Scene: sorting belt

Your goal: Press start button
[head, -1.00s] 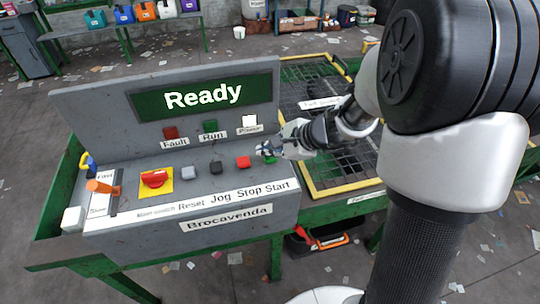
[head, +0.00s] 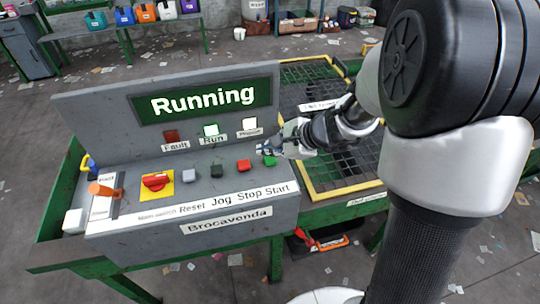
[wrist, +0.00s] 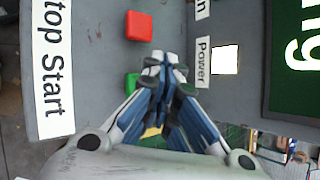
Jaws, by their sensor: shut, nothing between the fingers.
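The green start button (head: 269,161) is at the right end of the button row on the grey console, above the "Start" label. My gripper (head: 262,146) is shut and empty, just above and behind the button in the head view. In the wrist view the shut fingertips (wrist: 163,60) are close beside the green button (wrist: 132,83), which they partly cover. I cannot tell if they touch it. The display (head: 203,100) reads "Running". The Run lamp (head: 211,130) and the Power lamp (head: 249,123) are lit white. The Fault lamp (head: 171,137) is dark red.
The red stop button (head: 243,165) is just left of the start button. Farther left are the black jog button (head: 216,170), the grey reset button (head: 188,173), the red main switch (head: 155,182) and an orange-handled lever (head: 103,189). A yellow-edged mesh belt (head: 345,185) lies right of the console.

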